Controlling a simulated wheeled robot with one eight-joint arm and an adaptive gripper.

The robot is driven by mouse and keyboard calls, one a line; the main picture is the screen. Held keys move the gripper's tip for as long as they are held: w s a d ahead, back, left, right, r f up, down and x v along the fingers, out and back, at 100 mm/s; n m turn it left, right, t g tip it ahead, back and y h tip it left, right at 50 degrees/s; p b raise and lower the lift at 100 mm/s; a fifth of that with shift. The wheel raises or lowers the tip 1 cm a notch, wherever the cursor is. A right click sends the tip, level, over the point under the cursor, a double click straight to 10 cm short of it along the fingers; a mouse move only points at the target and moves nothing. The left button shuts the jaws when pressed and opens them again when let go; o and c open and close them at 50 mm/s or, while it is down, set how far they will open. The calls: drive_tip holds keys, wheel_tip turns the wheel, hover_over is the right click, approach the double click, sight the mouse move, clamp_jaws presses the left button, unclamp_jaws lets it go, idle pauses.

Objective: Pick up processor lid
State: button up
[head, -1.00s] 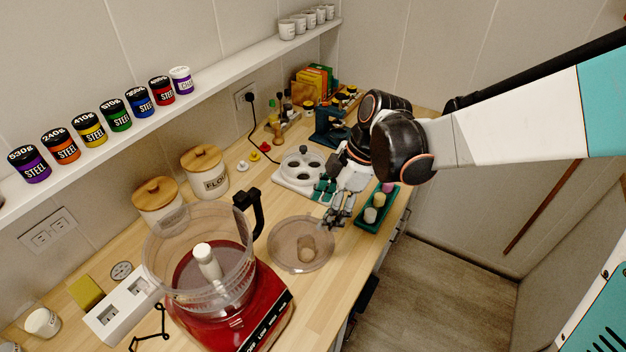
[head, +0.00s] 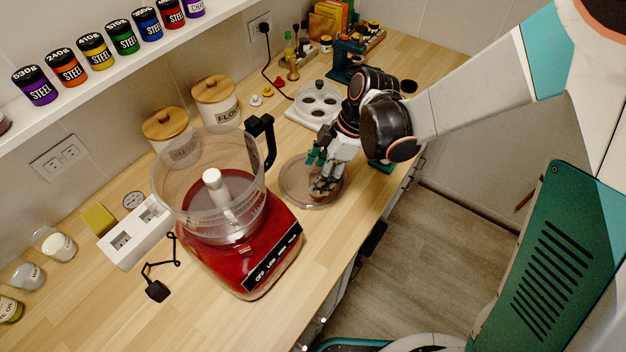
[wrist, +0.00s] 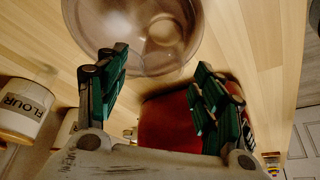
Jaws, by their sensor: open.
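The processor lid (head: 294,188) is a clear round disc lying flat on the wooden counter, to the right of the red food processor (head: 240,245). In the wrist view the lid (wrist: 105,28) shows at the top, with its round raised tube (wrist: 163,32) right of its middle. My gripper (head: 322,188) is over the right part of the lid in the head view and hides its tube. In the wrist view the two green-padded fingers (wrist: 160,82) are wide apart with nothing between them. I cannot tell whether a fingertip touches the lid.
The processor's clear bowl (head: 180,190) and black handle stand left of the lid. A flour canister (head: 217,104) stands near the wall. The counter's front edge is close on the right.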

drive_tip(key=x, duration=0.2)
drive_tip(key=shift+a+f, duration=0.2)
drive_tip(key=shift+f, duration=0.2)
drive_tip(key=shift+r, duration=0.1)
drive_tip(key=shift+c, duration=0.3)
clamp_jaws()
